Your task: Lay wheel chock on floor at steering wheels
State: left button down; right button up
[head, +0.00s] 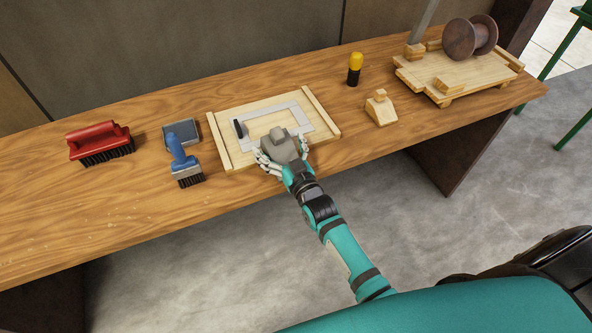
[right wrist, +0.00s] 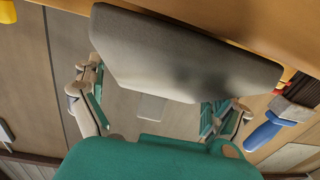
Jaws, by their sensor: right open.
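A grey wedge-like block (head: 280,147) with a knob on top is at the front middle of a shallow wooden tray (head: 322,112) on the workbench. My right gripper (head: 284,158) is open, with its fingers on both sides of the grey block. In the right wrist view the grey block (right wrist: 185,55) fills the top, between the spread fingers (right wrist: 160,105); I cannot tell whether they touch it. A wooden wedge block (head: 381,110) with a small knob stands to the right of the tray. No steering wheels can be made out. My left gripper is out of view.
The concrete floor (head: 400,215) in front is clear.

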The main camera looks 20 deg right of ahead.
jog(key=s+d+b, duration=0.1)
jog(key=s+b, duration=0.2)
jog(key=s, duration=1.4)
jog(key=shift+d+r, duration=0.15)
jog(key=shift+d, duration=0.05)
jog(key=shift+s, duration=0.1)
